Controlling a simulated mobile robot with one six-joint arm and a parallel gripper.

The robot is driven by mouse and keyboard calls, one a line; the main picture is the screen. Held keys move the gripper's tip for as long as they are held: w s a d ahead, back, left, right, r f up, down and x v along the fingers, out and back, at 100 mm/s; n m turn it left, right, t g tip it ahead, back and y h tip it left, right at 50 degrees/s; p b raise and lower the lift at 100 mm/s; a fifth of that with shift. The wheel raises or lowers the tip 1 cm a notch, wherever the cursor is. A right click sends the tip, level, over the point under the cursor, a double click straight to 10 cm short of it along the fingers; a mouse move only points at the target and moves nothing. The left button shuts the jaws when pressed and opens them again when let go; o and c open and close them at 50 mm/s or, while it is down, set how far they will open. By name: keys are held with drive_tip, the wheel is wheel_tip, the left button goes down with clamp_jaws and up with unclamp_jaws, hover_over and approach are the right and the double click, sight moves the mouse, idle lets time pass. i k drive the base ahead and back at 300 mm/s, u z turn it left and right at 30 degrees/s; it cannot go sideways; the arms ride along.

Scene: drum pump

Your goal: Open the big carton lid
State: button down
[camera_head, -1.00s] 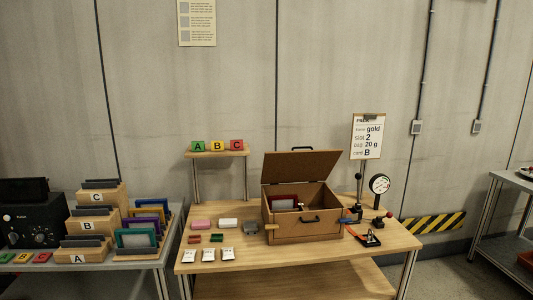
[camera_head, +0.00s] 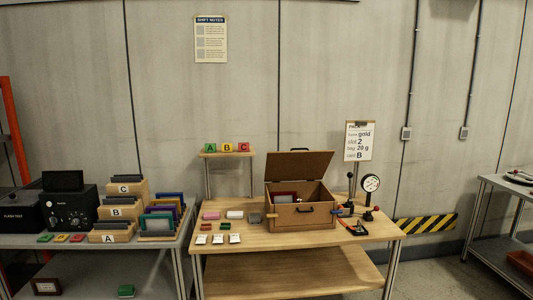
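My gripper is not in view.
Small coloured blocks, several white packets (camera_head: 219,239) and a grey block (camera_head: 254,218) lie left of the carton. A dial gauge (camera_head: 371,184) and a red-and-black tool (camera_head: 354,228) stand right. A left bench holds wooden card racks (camera_head: 118,212).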

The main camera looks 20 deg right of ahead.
sight(290, 165)
drive_tip(key=z, duration=0.15)
drive_tip(key=k, duration=0.15)
drive_tip(key=u, duration=0.65)
drive_tip(key=i, duration=1.85)
drive_tip(key=z, duration=0.2)
drive_tip(key=k, duration=0.95)
drive_tip(key=z, duration=0.15)
